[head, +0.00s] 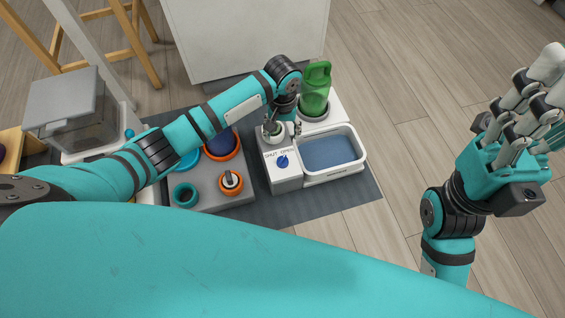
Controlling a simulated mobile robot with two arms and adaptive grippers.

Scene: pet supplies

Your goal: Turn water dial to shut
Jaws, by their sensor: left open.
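The blue water dial (283,162) sits on top of a white water dispenser (285,176), with the words SHUT and OPEN printed behind it, SHUT on the left. The dial is too small to tell exactly where it points. My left gripper (283,133) points down just behind the dial, above the back of the dispenser. It is open and apart from the dial. A white basin (340,174) of water adjoins the dispenser on the right. My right gripper (520,115) is raised at the far right, away from the dispenser; its fingertips overlap, so its opening is unclear.
A green bottle (316,92) stands behind the basin. A grey tray (216,192) to the left holds an orange bowl (226,153), a teal ring (185,194) and an orange item (231,182). A lidded grey bin (70,110) is at left. Floor at right is clear.

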